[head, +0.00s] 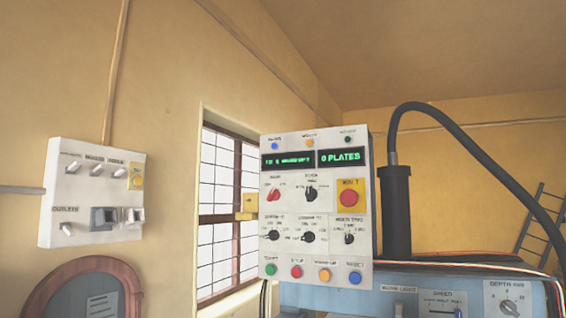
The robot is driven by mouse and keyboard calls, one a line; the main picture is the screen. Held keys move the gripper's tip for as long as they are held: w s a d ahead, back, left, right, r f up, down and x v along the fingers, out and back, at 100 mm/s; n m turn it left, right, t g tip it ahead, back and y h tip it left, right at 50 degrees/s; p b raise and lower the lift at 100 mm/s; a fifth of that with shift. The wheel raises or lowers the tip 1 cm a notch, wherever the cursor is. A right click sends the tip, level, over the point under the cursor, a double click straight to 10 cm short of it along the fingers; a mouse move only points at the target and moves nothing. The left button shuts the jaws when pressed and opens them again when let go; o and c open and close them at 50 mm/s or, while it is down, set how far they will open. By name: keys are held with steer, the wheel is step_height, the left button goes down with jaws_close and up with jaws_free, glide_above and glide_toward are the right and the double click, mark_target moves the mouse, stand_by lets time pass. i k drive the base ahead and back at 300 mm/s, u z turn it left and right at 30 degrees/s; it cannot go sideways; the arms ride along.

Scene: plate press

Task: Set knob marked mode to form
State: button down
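The white control panel (316,258) stands right of centre, in front of the window. Its upper row has a red knob (273,194) and a black knob (311,193); the small print around them is too blurred to read, so I cannot tell for sure which one is marked mode or where it points. Below them are three more black knobs: left (273,236), middle (308,237) and right (349,238). My gripper is not in view.
A red stop button (348,198) on a yellow plate sits beside the black knob. Several coloured push buttons line the panel's bottom, and two green displays (343,157) its top. A switch box (92,192) hangs on the left wall. A black hose (470,150) arches at right.

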mark_target(311, 193)
steer(key=u, duration=0.75)
steer(key=k, duration=0.3)
steer(key=z, duration=0.65)
steer(key=i, duration=0.7)
steer(key=z, duration=0.05)
